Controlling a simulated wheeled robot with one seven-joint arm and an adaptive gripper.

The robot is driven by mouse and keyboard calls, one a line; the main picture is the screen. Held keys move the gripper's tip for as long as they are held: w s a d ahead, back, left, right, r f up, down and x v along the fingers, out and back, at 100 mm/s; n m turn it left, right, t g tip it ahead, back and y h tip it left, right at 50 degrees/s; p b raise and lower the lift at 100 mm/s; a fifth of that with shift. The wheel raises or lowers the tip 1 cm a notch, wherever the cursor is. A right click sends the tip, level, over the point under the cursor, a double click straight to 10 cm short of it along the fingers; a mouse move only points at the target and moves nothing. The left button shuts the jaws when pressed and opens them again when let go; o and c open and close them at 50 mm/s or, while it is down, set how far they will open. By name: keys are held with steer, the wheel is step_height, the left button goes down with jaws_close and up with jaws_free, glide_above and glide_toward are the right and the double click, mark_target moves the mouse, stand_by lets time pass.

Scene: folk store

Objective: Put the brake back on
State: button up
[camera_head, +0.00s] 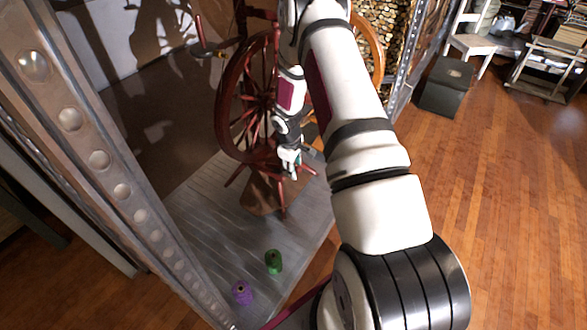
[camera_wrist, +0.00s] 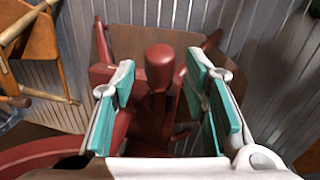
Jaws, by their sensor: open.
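A dark red wooden spinning wheel (camera_head: 227,125) stands on a grey platform in the head view, partly hidden by my arm. My gripper (camera_head: 289,163) is low beside its right side, near the base. In the wrist view my gripper (camera_wrist: 166,98) is open, with its teal pads on either side of a red wooden post with a rounded knob (camera_wrist: 160,62). The knob shows between the fingers, with visible gaps to both pads. Red wooden parts of the wheel lie below and around it. I cannot tell which part is the brake.
A green yarn spool (camera_head: 273,262) and a purple one (camera_head: 242,292) stand on the grey platform (camera_head: 215,215) near its front. A riveted metal post (camera_head: 99,160) runs along the left. A dark box (camera_head: 446,87) and white chair (camera_head: 473,42) stand right; the wooden floor there is open.

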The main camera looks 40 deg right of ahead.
mark_target(299, 172)
steer(key=shift+f, duration=0.25)
jaws_close()
steer(key=shift+s+d+f+t+y+b, duration=0.1)
steer(key=shift+s+f+t+y+b, duration=0.1)
steer(key=shift+f+t+b, duration=0.3)
steer(key=shift+s+d+f+t+y+b, duration=0.1)
steer(key=shift+s+f+t+y+b, duration=0.2)
steer(key=shift+t, duration=0.4)
steer(key=shift+f+m+t+y+b, duration=0.3)
steer(key=shift+f+t+b, duration=0.3)
steer(key=shift+f+t, duration=0.45)
steer(key=shift+f+t+b, duration=0.15)
steer(key=shift+t+b, duration=0.3)
steer(key=shift+t, duration=0.3)
